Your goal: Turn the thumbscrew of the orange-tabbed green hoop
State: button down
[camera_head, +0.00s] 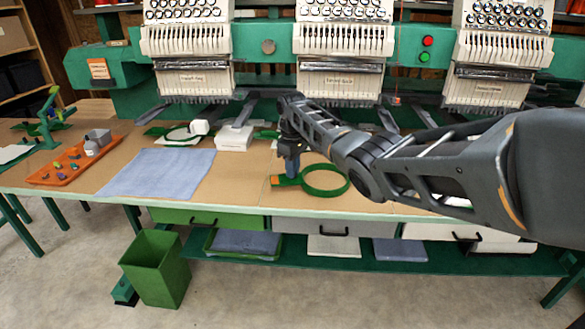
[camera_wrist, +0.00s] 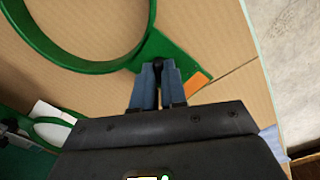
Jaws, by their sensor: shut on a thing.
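The green hoop (camera_head: 326,180) lies flat on the table near the front edge, with an orange tab (camera_head: 277,181) at its left end. In the wrist view the hoop's ring (camera_wrist: 101,66) is at the upper left and the orange tab (camera_wrist: 196,82) is right of my fingers. My gripper (camera_head: 291,178) reaches down over the hoop's bracket, beside the tab. In the wrist view my gripper (camera_wrist: 158,72) has its blue fingers close together around a small dark thumbscrew (camera_wrist: 158,65) at the bracket. Most of the thumbscrew is hidden between the fingers.
A blue cloth (camera_head: 157,173) lies left of the hoop, and an orange tray (camera_head: 75,166) with small parts is further left. Embroidery machine heads (camera_head: 343,80) stand behind. A white block (camera_head: 234,137) and another green hoop (camera_head: 178,133) lie at the back. Bare table surrounds the hoop.

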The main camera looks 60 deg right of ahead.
jog(key=shift+n, duration=0.6)
jog(key=c, duration=1.2)
grip_release()
jog(key=shift+o, duration=0.2)
jog(key=shift+r, duration=3.9)
